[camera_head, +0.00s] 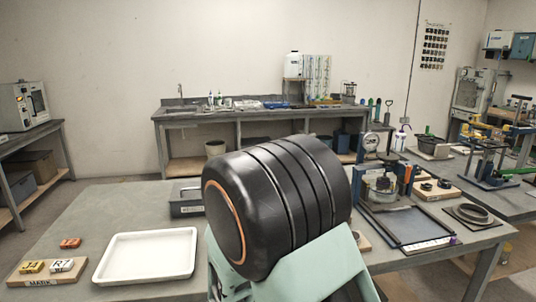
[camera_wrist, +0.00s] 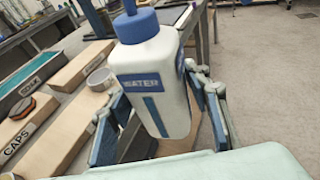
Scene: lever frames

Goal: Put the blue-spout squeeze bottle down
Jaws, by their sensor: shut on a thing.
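The squeeze bottle (camera_wrist: 158,75) is white with a blue collar and blue spout base, and its label appears to read "WATER". The top of the spout is cut off by the upper edge of the wrist view. My gripper (camera_wrist: 158,100) is shut on the bottle's body, one finger on its left side and one on its right. The bottle stands close to upright, leaning a little in the picture. I cannot tell whether its base touches a surface. In the head view my own arm blocks the middle, and neither gripper nor held bottle shows.
In the wrist view, a wooden board marked "CAPS" (camera_wrist: 35,120), another labelled board (camera_wrist: 80,68) and a green-lined tray (camera_wrist: 28,88) lie left; grey floor (camera_wrist: 262,80) shows right. In the head view, a white tray (camera_head: 147,279) and a dark-framed tray (camera_head: 408,243) are on the near table.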

